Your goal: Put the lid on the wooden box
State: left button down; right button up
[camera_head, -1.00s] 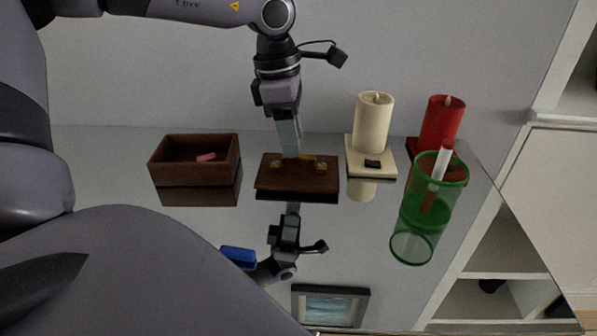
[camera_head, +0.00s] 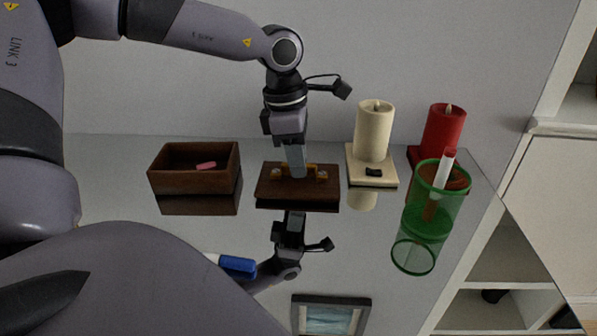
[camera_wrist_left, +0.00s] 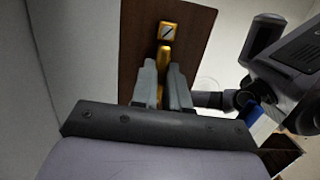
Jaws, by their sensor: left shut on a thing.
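The open dark wooden box (camera_head: 172,184) stands on the glossy table at the left in the head view, with a small pink piece (camera_head: 206,166) inside. The flat brown lid (camera_head: 280,198) lies to its right, with a brass-coloured handle (camera_head: 311,170) on top. My left gripper (camera_head: 298,174) points down at the middle of the lid and is shut on its handle. In the left wrist view the fingers (camera_wrist_left: 162,88) sit either side of the yellow handle bar, over the lid (camera_wrist_left: 186,52). I cannot tell whether the lid touches the table. My right gripper is not in view.
A cream candle (camera_head: 374,132) on a pale base stands right of the lid. A blue-capped marker (camera_head: 238,265) lies in front. The table between box and lid is clear.

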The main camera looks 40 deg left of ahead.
pick_arm(q)
jog(key=shift+r, duration=0.1)
notch_tip(320, 180, up, 19)
jog(key=p, duration=0.4)
jog(key=s+a+f, duration=0.4)
jog(key=s+a, duration=0.2)
jog(key=a, duration=0.1)
jog(key=s+a+f+n+b, duration=0.1)
jog(key=s+a+f, duration=0.3)
jog(key=s+a, duration=0.2)
jog(key=shift+a, duration=1.2)
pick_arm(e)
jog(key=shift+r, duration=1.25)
pick_arm(q)
jog(key=shift+f+b, duration=2.35)
jog(key=shift+f, duration=0.1)
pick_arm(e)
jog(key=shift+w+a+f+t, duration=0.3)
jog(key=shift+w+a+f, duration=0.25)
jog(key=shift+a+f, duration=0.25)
